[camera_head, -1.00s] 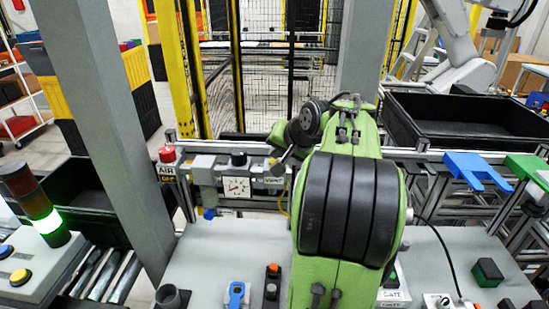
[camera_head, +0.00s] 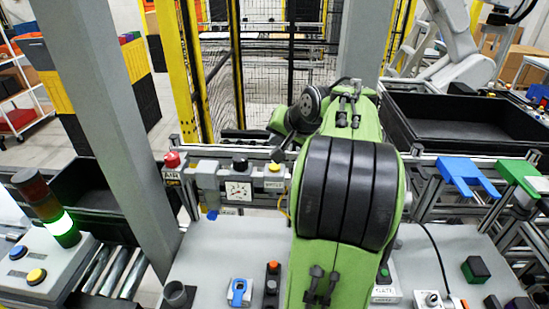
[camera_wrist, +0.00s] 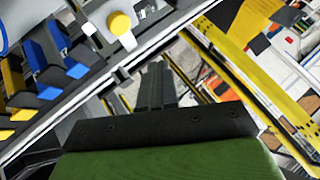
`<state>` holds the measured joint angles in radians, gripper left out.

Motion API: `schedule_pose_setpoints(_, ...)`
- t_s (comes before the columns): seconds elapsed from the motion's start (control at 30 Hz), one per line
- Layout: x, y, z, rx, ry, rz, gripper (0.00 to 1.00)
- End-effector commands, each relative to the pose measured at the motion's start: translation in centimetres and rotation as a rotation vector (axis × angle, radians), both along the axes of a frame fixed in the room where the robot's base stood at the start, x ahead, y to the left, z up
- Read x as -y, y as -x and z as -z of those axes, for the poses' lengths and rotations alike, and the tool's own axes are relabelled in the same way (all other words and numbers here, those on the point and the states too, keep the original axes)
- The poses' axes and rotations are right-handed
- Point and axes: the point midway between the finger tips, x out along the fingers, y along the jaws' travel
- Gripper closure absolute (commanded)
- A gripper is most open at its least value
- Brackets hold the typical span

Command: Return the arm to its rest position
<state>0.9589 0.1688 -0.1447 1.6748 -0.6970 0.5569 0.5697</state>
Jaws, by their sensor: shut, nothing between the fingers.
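My green and black arm (camera_head: 345,190) rises in the middle of the head view, over the grey work table (camera_head: 230,250). It reaches away from me and hides part of the table and the rail behind. My gripper shows in the wrist view (camera_wrist: 156,88) as dark fingers pressed together beyond a black plate and a green housing. The fingers are shut and hold nothing. In the head view the gripper is hidden behind the arm.
Behind the table stands a rail with an air gauge (camera_head: 238,191) and a red knob (camera_head: 172,159). A grey post (camera_head: 105,120) is at left, near a signal lamp (camera_head: 45,205). A black bin (camera_head: 465,125) and blue bracket (camera_head: 467,175) are at right.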

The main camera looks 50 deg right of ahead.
Motion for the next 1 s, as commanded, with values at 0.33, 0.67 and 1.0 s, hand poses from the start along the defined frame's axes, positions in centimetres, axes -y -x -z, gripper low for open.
schedule_pose_setpoints(0.33, 0.0, 0.0, 0.0, -0.001, -0.001, -0.001, 1.00)
schedule_pose_setpoints(0.67, -5.1, -0.7, -0.2, -0.034, 0.037, -0.095, 1.00)
schedule_pose_setpoints(1.0, -28.8, 11.1, 6.3, -0.281, 0.324, -0.709, 1.00)
